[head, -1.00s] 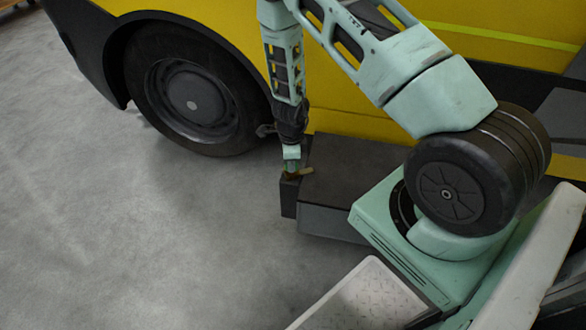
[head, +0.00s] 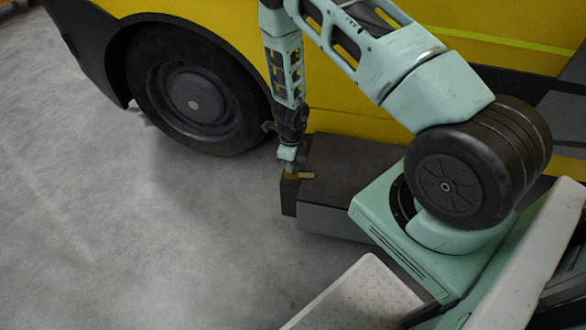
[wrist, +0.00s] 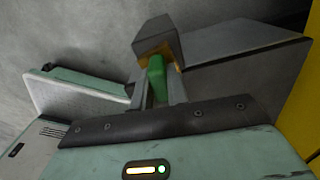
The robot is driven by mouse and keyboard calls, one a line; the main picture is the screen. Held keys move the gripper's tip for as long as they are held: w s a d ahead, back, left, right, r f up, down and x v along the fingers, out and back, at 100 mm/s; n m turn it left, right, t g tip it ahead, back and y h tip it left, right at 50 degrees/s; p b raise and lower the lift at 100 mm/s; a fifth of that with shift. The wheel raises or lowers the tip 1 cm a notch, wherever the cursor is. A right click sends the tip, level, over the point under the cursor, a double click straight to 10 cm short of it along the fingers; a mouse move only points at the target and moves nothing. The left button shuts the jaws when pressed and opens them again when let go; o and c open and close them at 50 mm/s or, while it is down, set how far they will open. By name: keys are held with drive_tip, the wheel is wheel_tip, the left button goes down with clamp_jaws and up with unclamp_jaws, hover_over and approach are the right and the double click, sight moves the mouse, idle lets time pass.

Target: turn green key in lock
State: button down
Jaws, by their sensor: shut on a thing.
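The green key (wrist: 156,78) stands between the two fingers of my gripper (wrist: 160,88) in the wrist view, and the gripper is shut on it. The key's far end meets a brass-coloured lock part (wrist: 148,61) on a dark grey block (wrist: 158,38). How deep the key sits is hidden. In the head view my gripper (head: 288,166) points down over the block (head: 289,190) at the end of a low dark step. A small brass piece (head: 301,176) sticks out to the right just below the fingers. The key is too small to make out there.
The low dark step (head: 345,165) runs along the yellow vehicle (head: 345,128). A black wheel (head: 195,95) stands behind and left of my gripper. A pale tread plate (head: 360,295) lies at the front. The grey floor (head: 150,240) at left is clear.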

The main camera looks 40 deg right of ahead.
drive_tip(key=shift+m+p, duration=0.45)
drive_tip(key=shift+m, duration=0.25)
drive_tip(key=c, duration=1.3)
unclamp_jaws()
